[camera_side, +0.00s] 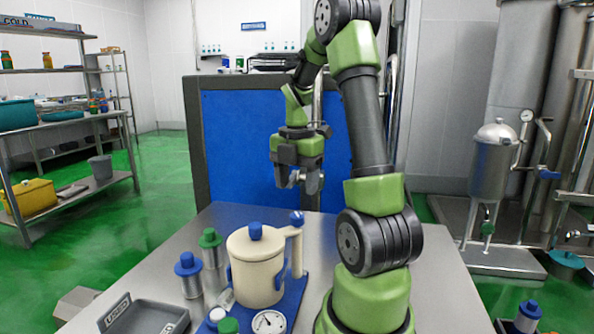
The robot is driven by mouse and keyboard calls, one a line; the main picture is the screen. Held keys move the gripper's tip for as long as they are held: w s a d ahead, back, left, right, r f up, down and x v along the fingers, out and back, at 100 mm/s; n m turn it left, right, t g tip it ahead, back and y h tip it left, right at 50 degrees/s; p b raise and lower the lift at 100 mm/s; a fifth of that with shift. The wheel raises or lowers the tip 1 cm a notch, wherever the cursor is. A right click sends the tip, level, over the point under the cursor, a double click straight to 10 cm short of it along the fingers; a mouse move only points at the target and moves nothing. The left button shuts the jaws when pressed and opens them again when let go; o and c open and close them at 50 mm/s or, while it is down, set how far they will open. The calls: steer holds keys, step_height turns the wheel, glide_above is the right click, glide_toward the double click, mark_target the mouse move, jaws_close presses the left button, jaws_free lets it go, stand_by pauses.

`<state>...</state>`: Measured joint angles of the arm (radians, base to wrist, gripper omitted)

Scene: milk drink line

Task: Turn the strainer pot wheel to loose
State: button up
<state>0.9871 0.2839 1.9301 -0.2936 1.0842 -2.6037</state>
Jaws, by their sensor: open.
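My gripper (300,184) hangs in front of the blue panel, above the far part of the steel table, pointing down. It is open and touches nothing I can make out. A cream pot (256,262) with a blue lid knob (255,231) stands on a blue base on the table, below and left of my gripper. No wheel is clearly marked as the strainer pot's, and I cannot read any wheel's setting.
A blue-capped bottle (189,275) and a green-capped bottle (211,248) stand left of the pot. A dial gauge (268,321) is at its front. A grey tray (144,318) marked USED lies front left. The table's far left part is bare.

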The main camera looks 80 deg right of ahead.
mark_target(296, 215)
step_height(296, 215, up, 3)
steer(key=shift+f, duration=0.1)
stand_by(0.5)
steer(key=w+a+r+m+t, duration=0.2)
steer(key=a+r+m, duration=0.1)
steer(key=a+m, duration=0.3)
steer(key=w+a+r+m+t, duration=0.2)
steer(key=a+m, duration=0.1)
steer(key=a, duration=0.5)
steer(key=s+a+r+m+t+y, duration=0.1)
steer(key=s+a+m+t+y, duration=0.1)
steer(key=a+m, duration=0.8)
steer(key=s+a+t, duration=0.1)
steer(key=s, duration=0.1)
steer(key=shift+s+a, duration=0.25)
steer(key=shift+s, duration=0.1)
steer(key=shift+c, duration=0.4)
